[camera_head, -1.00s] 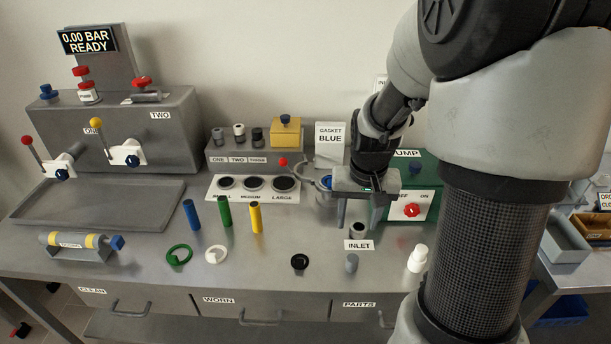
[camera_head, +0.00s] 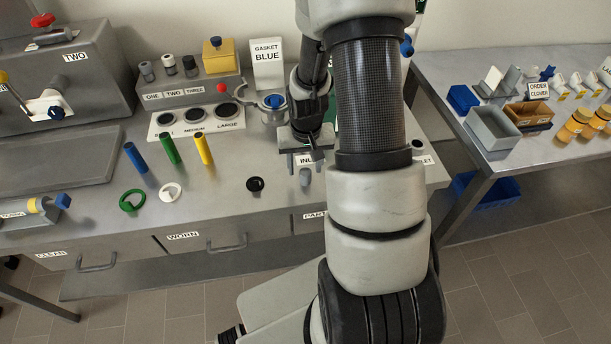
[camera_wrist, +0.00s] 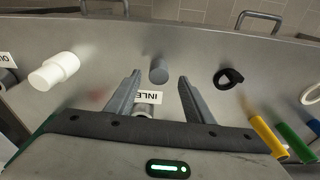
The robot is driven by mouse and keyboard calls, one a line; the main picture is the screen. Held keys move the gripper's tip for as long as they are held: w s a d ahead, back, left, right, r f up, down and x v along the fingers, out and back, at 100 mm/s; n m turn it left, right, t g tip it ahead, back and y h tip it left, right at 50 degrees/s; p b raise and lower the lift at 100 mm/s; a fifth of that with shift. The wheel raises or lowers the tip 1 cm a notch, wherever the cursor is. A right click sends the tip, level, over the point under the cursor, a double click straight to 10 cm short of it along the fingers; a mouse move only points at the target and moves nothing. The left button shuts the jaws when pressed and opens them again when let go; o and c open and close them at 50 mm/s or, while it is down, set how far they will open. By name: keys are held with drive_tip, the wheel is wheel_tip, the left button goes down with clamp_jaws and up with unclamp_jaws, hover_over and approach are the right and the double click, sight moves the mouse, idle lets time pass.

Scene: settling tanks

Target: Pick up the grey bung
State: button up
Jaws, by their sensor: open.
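The grey bung (camera_head: 305,176) is a small grey cylinder standing on the bench near its front edge, in front of the INLET label. In the wrist view the grey bung (camera_wrist: 159,70) stands upright, ahead of the fingertips and roughly centred between them. My gripper (camera_head: 306,163) is above the bench by the INLET label, just behind the bung in the head view. In the wrist view my gripper (camera_wrist: 160,80) has its two fingers spread wide with nothing held between them.
A black ring (camera_wrist: 229,78) lies to the right of the bung and a white stepped part (camera_wrist: 54,71) to the left. The INLET fitting (camera_wrist: 144,110) is between the fingers in the wrist view. Blue, green and yellow rods (camera_head: 203,149) stand further left. Bench around the bung is clear.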

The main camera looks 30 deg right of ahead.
sight(306, 172)
wheel_tip(306, 172, down, 4)
drive_tip(key=shift+w+d+r, duration=0.1)
drive_tip(key=shift+d+r, duration=0.05)
drive_tip(key=shift+r, duration=0.05)
drive_tip(key=c, duration=1.2)
drive_tip(key=shift+o, duration=0.2)
drive_tip(key=shift+r, duration=0.1)
